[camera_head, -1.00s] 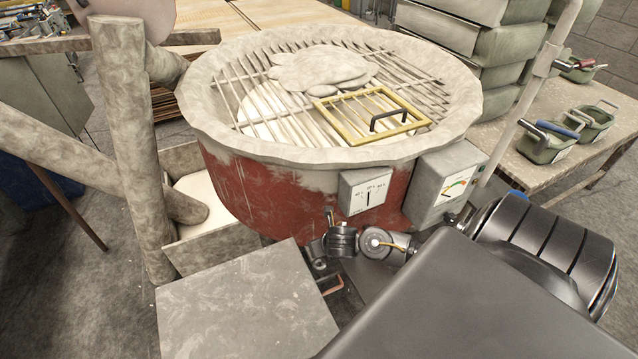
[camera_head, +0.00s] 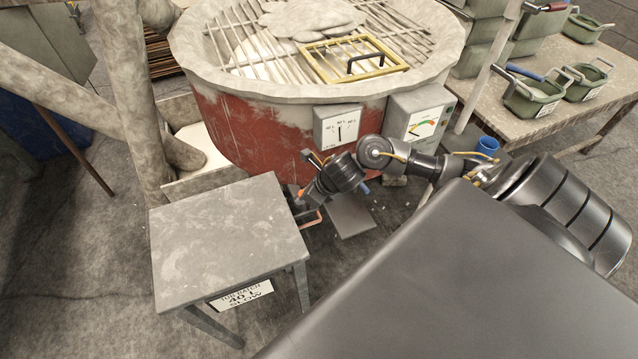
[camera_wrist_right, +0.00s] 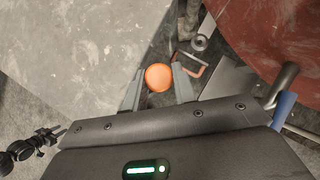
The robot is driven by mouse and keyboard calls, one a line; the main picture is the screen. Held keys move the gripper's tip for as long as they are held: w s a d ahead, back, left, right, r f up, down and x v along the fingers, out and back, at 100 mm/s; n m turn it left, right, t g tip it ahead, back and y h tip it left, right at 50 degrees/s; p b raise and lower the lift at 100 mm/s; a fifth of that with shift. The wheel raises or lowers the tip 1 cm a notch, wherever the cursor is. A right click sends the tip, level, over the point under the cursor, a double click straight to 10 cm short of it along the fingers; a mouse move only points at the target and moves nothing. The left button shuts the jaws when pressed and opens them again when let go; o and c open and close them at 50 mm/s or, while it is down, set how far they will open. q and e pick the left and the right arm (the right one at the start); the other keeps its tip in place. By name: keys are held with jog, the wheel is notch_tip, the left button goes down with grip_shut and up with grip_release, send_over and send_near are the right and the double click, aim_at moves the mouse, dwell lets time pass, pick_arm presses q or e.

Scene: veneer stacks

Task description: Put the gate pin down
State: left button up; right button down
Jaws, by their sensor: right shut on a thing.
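My right gripper (camera_head: 303,203) reaches in from the right, low at the front of the red mixer, close to the right edge of a small grey table (camera_head: 222,225). In the right wrist view its two grey fingers (camera_wrist_right: 159,84) are shut on the gate pin, whose round orange head (camera_wrist_right: 158,77) shows between them. Only a small orange bit of the pin (camera_head: 300,193) shows in the head view; its shank is hidden. The bare grey tabletop also shows at the left of the wrist view (camera_wrist_right: 70,55).
The red mixer drum (camera_head: 255,125) with its grating stands behind the table. A copper-coloured bracket (camera_wrist_right: 190,66) is just beyond the fingers. The tabletop is clear.

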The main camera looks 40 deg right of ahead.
jog(key=s+a+r+n+g+y, duration=0.1)
jog(key=a+r+n+g, duration=0.4)
jog(key=r+n, duration=0.5)
jog(key=s+a+r+n+g+y, duration=0.1)
jog(key=a+r+n+g, duration=0.3)
jog(key=r+n, duration=0.6)
jog(key=shift+s+a+n+g+y, duration=0.4)
jog(key=shift+n+g, duration=0.4)
